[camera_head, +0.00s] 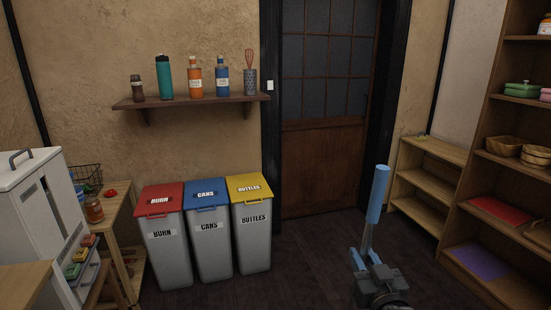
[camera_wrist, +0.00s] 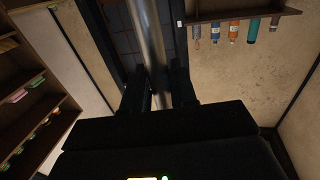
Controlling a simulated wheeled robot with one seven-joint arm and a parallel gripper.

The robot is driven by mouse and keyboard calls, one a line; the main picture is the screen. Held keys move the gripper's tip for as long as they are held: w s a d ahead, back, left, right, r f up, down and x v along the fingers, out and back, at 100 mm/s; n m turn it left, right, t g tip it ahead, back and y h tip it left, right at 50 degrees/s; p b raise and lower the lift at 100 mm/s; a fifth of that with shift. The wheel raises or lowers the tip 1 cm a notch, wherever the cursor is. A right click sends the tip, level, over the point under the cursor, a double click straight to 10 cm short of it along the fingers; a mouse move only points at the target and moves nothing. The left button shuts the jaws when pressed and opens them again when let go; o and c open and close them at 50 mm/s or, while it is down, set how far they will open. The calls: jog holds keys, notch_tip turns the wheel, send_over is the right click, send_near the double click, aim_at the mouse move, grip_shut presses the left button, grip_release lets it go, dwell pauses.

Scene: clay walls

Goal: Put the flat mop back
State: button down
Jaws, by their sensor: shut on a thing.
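The flat mop's handle stands nearly upright in the head view, with a blue grip (camera_head: 378,194) at its top and a thin pole below it. In the wrist view, the grey pole (camera_wrist: 149,40) runs between the two dark fingers of my gripper (camera_wrist: 162,88). The mop's lower pole and flat head are hidden or out of frame in both views.
A closed door (camera_head: 325,130) stands behind the mop. Burn, cans and bottles bins (camera_head: 209,240) stand left, under a wall shelf (camera_head: 190,101). A low wooden rack (camera_head: 428,185) and a tall shelf unit (camera_head: 510,130) stand right. Dark floor (camera_head: 310,250) is clear before the door.

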aim_at(372, 238)
jog(key=s+f+h+p, duration=0.1)
jog(key=s+f+p, duration=0.2)
jog(key=s+p, duration=0.65)
jog(key=w+r+b, duration=0.1)
jog(key=w+r, duration=0.2)
jog(key=w+r+b, duration=0.1)
jog(key=w+r, duration=0.2)
jog(key=w+r+b, duration=0.2)
jog(key=w+r, duration=0.1)
jog(key=shift+w+d+r, duration=0.15)
jog(key=shift+d+r, duration=0.1)
jog(key=shift+r, duration=0.05)
dwell(0.7)
